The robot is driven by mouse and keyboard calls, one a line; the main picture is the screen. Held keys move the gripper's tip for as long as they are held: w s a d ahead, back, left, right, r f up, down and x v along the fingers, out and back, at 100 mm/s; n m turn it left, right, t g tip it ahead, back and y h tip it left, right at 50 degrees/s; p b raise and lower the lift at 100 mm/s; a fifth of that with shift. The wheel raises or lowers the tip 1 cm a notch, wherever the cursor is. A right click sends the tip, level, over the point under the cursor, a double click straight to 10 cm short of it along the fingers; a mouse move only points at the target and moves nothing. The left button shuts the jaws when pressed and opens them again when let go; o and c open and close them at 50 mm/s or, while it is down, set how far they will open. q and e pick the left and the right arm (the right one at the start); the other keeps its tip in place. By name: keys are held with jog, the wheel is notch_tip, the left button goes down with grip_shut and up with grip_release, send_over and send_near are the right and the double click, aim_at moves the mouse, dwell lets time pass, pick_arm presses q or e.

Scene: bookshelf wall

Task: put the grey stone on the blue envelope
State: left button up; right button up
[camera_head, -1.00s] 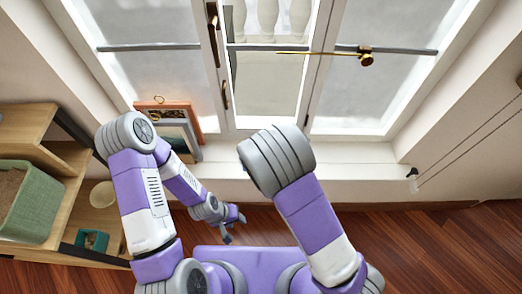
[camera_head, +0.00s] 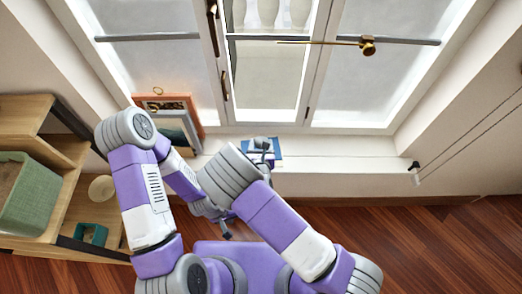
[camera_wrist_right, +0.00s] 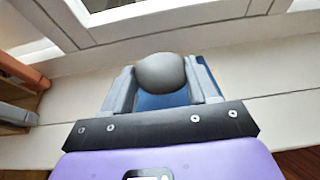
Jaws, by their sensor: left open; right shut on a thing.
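The grey stone (camera_wrist_right: 160,72) is a smooth rounded lump between the fingers of my right gripper (camera_wrist_right: 161,80), which is shut on it. The blue envelope (camera_wrist_right: 150,102) lies flat on the white window sill, behind and below the stone in the right wrist view. In the head view the envelope (camera_head: 277,148) shows partly behind my right gripper (camera_head: 262,147), which is over it. I cannot tell whether the stone touches the envelope. My left gripper (camera_head: 227,229) is open and empty, low over the floor in front of the sill, partly hidden by my right arm.
Framed pictures (camera_head: 172,122) lean on the sill's left end. A wooden shelf (camera_head: 75,205) with a green basket (camera_head: 27,195) and a teal box (camera_head: 90,235) stands at the left. The sill (camera_head: 345,158) right of the envelope is clear. The window (camera_head: 265,85) has a brass-knobbed rod.

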jog(key=shift+f+b, duration=0.45)
jog(key=shift+f, duration=1)
jog(key=shift+f, duration=0.1)
jog(key=shift+f, duration=0.15)
jog(key=o, duration=1.1)
jog(key=shift+s+r, duration=0.2)
jog(key=shift+r, duration=0.2)
jog(key=p+v, duration=0.3)
jog(key=v, duration=0.8)
jog(key=shift+s+r+p, duration=0.1)
jog(key=shift+s+p, duration=0.2)
jog(key=shift+p, duration=0.05)
